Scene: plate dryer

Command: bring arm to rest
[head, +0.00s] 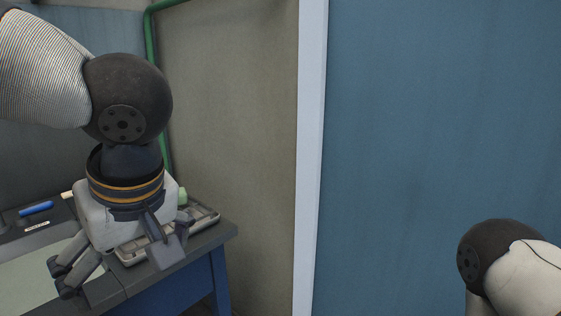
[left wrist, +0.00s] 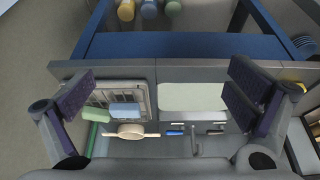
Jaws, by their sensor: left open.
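My left gripper (head: 118,260) hangs down over the counter on the left of the head view, its fingers spread wide with nothing between them. In the left wrist view the fingers of my left gripper (left wrist: 163,95) stand far apart on either side, above the counter. Part of my right arm shows at the lower right of the head view, but its gripper is outside the picture.
A dish rack (left wrist: 102,97) holds a green item (left wrist: 94,114) and a light blue item (left wrist: 125,110). A pale basin (left wrist: 195,97) lies beside it. A wooden-handled round item (left wrist: 131,130) and blue item (head: 36,208) lie nearby. A blue wall (head: 430,130) fills the right.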

